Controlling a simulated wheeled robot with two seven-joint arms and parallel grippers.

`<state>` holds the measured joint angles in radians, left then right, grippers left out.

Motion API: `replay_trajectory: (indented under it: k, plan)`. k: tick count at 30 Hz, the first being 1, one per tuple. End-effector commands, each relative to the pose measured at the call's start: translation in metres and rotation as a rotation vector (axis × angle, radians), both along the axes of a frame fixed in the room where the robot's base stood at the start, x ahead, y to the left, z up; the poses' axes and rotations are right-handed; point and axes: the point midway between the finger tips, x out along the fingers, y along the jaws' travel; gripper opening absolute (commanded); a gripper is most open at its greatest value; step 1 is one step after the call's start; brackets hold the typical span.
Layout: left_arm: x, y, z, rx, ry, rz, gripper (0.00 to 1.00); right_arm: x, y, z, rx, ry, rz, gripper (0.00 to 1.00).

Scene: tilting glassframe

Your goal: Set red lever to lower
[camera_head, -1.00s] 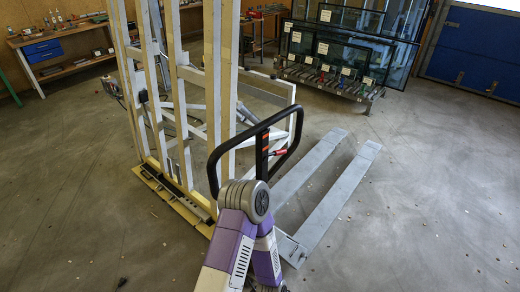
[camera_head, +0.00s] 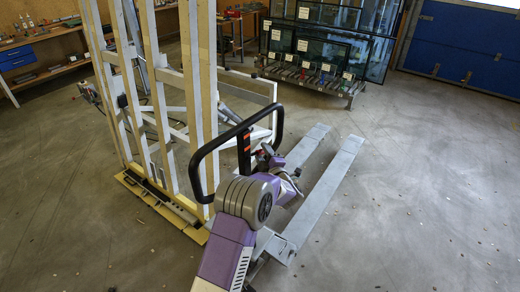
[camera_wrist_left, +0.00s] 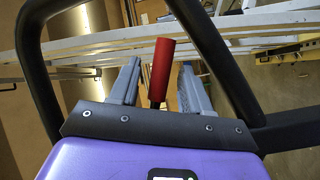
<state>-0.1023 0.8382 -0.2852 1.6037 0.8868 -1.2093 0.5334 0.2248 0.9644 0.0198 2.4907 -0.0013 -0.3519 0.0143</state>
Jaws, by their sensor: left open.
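The red lever (camera_wrist_left: 162,62) shows in the left wrist view as a red cylindrical grip on a dark stem. My left gripper (camera_wrist_left: 158,82) is open, with one grey finger on each side of the lever and a gap to both. In the head view the lever is largely hidden by my gripper and wrist beside the black loop handle (camera_head: 197,165). My right gripper is in neither view.
The black loop handle surrounds my left gripper closely in the wrist view. Two grey fork legs (camera_head: 335,185) lie along the floor to the right. A rack of glass panes (camera_head: 325,50) stands behind. A workbench (camera_head: 50,72) is at the left.

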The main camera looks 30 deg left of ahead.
Motion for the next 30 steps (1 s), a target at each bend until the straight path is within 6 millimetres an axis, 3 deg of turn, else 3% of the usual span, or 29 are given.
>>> replay_trajectory:
  k: [7, 17, 27, 30]
  plan:
    - [0.017, 0.022, -0.001, 0.001, 0.002, -0.001, 0.47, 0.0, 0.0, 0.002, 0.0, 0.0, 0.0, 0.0]
    - [0.02, 0.026, -0.001, 0.001, 0.004, -0.002, 0.47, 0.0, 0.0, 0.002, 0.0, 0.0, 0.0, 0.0]
    - [0.02, 0.026, -0.001, 0.001, 0.004, -0.002, 0.0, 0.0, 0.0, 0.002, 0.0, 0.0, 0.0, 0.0]
    - [0.02, 0.026, -0.001, 0.001, 0.004, -0.002, 0.0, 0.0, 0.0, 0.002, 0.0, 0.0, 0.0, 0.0]
